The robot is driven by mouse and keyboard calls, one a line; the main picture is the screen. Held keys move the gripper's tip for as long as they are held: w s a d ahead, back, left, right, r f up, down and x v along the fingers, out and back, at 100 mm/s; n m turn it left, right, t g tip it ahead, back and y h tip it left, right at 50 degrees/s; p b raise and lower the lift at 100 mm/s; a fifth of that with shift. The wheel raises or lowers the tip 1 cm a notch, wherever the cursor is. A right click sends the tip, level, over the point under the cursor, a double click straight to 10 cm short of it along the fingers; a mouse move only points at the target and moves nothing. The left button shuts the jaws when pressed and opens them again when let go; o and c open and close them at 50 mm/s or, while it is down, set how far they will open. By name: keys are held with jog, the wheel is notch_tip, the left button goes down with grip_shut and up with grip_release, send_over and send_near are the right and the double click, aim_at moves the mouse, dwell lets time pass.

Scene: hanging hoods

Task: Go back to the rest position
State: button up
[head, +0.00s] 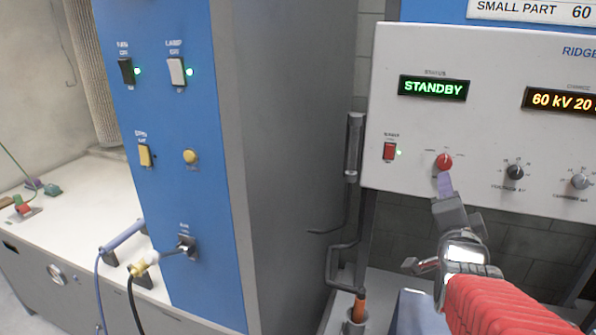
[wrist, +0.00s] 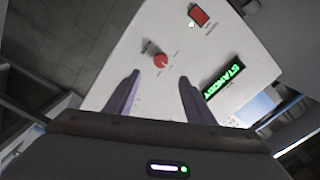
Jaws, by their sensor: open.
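My gripper (head: 444,186) is at the right in the head view, raised in front of the white control panel (head: 484,60). Its purple fingertips show just below the red knob (head: 444,161). In the wrist view my gripper (wrist: 157,92) is open, with its two purple fingers apart and nothing between them. The red knob (wrist: 160,61) lies beyond the gap between the fingertips. Whether a finger touches the knob, I cannot tell, but the wrist view shows the knob clear of both fingers.
A blue cabinet (head: 170,110) with switches stands left. A grey holder with an orange-handled tool (head: 358,308) stands low beside my arm.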

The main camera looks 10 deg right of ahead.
dwell(0.3)
jog(key=s+a+f+n+g+y, duration=0.2)
jog(key=a+f+n+g, duration=0.15)
jog(key=f, duration=0.35)
jog(key=s+a+f+n+g+y, duration=0.25)
jog(key=a+f+n, duration=0.2)
jog(key=f, duration=0.25)
jog(key=s+a+n+g+y, duration=0.1)
jog(key=s+a+n, duration=0.3)
jog(key=a, duration=0.6)
jog(key=s+a+n+g+y, duration=0.2)
jog(key=s+a+n+y, duration=0.2)
jog(key=a, duration=0.7)
jog(key=n, duration=0.2)
jog(key=shift+s+n, duration=0.3)
jog(key=shift+n, duration=0.1)
jog(key=shift+f+y, duration=0.1)
jog(key=shift+y, duration=0.15)
